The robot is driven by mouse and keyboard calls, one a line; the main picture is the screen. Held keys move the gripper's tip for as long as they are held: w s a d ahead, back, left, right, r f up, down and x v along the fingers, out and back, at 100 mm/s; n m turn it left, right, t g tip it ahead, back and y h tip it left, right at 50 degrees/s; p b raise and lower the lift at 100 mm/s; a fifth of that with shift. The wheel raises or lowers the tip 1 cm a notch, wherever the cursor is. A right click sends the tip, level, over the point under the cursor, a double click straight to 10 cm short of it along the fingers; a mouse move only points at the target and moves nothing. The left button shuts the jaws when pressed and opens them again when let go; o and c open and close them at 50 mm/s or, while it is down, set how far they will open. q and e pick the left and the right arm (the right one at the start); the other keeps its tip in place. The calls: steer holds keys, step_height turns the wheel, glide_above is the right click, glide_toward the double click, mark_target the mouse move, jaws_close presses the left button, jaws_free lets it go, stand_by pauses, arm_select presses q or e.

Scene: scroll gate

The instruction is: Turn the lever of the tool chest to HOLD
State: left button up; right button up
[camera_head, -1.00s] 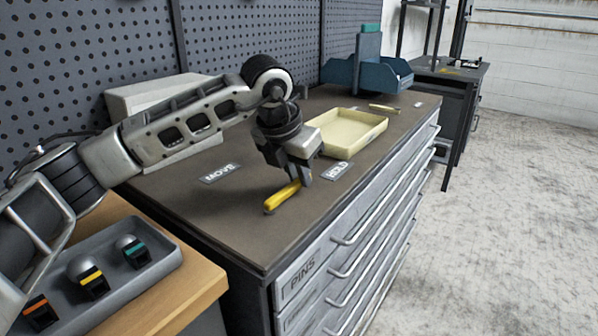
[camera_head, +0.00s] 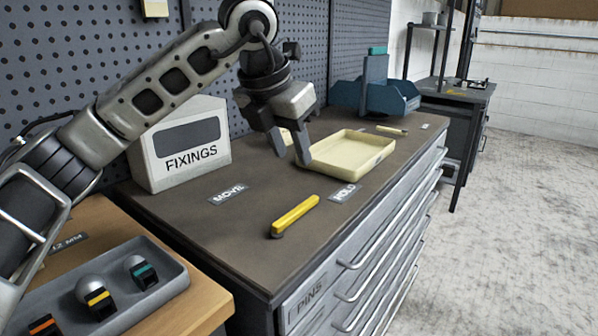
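The yellow lever (camera_head: 295,214) lies on the top of the grey tool chest (camera_head: 235,235), its dark pivot at the near left end. Its free end points up and right in the picture, towards the HOLD label (camera_head: 345,193). The MOVE label (camera_head: 229,195) is to the left of the lever. My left gripper (camera_head: 290,160) is open and empty, above the chest top behind the lever and clear of it. Its fingers are apart, close to the left end of the cream tray. My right gripper is not in view.
The cream tray (camera_head: 352,168) and a white FIXINGS box (camera_head: 186,146) stand on the chest. A blue bin (camera_head: 375,98) stands at the far end. A grey tray (camera_head: 160,291) with several knobs sits on the wooden bench at the near left. The chest top around the lever is clear.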

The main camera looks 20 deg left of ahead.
arm_select(q)
steer(key=shift+v, duration=2.05)
